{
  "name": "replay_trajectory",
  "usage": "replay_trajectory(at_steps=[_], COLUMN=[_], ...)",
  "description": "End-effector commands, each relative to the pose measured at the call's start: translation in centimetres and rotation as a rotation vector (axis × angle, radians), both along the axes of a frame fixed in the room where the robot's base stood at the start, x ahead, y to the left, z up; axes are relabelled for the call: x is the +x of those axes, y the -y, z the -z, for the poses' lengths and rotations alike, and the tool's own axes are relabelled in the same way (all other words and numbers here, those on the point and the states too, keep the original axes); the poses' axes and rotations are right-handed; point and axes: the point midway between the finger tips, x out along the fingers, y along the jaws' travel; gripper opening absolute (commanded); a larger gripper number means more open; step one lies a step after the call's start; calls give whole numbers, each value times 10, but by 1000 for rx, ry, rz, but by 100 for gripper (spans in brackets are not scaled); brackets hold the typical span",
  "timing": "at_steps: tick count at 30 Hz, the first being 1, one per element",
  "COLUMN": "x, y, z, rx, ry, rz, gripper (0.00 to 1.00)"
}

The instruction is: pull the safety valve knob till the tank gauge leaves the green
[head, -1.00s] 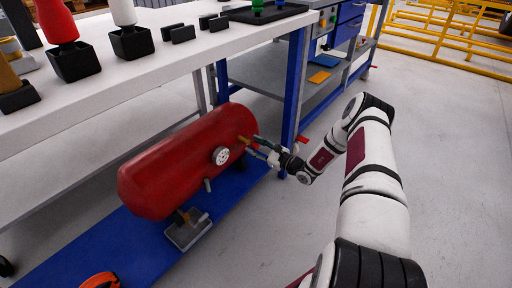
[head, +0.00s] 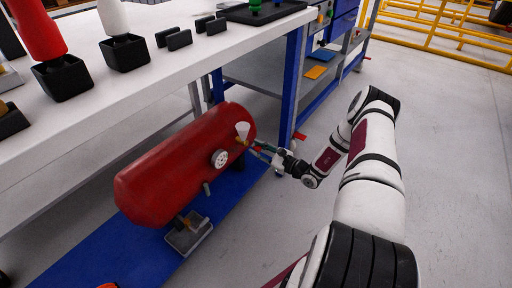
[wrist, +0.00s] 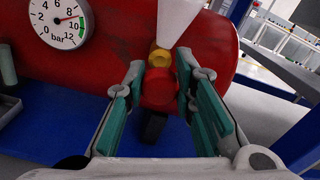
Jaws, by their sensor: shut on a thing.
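The red tank (head: 165,170) lies on its side on a low blue surface. Its round white gauge (head: 221,158) faces me and also shows in the wrist view (wrist: 60,22). The needle points to the upper right, around 8 to 10 bar, close to the green band; its exact place against the band is hard to read. My gripper (head: 264,149) is at the tank's right end. In the wrist view its teal fingers (wrist: 160,80) are on either side of the red valve knob (wrist: 160,90), below a brass fitting (wrist: 160,57). A white plume (head: 243,131) rises from the valve.
A white-topped workbench (head: 150,70) stands above and behind the tank, with a blue leg (head: 290,90) near my gripper. Open grey floor (head: 450,190) lies to the right.

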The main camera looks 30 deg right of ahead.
Motion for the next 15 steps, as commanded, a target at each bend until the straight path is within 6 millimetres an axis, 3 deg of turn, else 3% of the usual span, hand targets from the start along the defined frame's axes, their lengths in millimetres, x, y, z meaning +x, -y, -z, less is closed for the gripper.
replay_trajectory(at_steps=[1,2,4,15], x=[-5,-5,-4,-5], y=[2,2,2,2], z=[3,3,3,1], rx=[0,0,1,0], ry=[-8,-8,-7,-3], rz=[1,1,1,1], gripper=[0,31,45,45])
